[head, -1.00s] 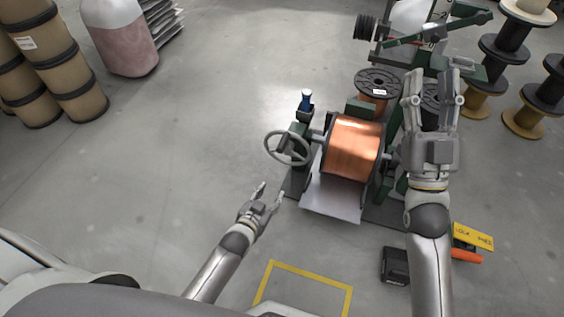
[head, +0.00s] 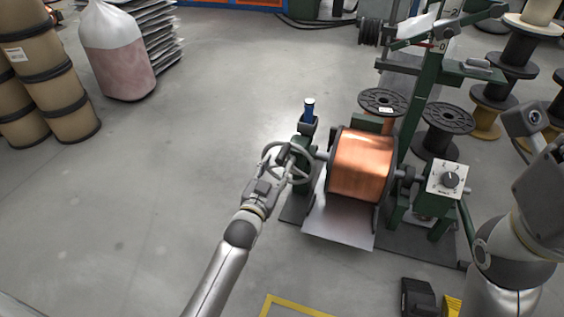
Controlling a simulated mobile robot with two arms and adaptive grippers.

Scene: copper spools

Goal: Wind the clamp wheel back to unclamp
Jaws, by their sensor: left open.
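The clamp wheel (head: 309,166) is a grey spoked handwheel on the left side of the green winding stand. The copper spool (head: 361,166) sits on the stand to its right, with dark flanges. My left gripper (head: 278,158) is open at the wheel's near left side, its fingers overlapping the rim and spokes in the head view. Whether the fingers touch the rim I cannot tell. Part of the wheel is hidden behind the gripper. My right arm stands at the right edge, and its gripper is not clearly in view.
A white control box with a black dial (head: 450,180) is right of the spool. Dark empty spools (head: 447,119) stand behind.

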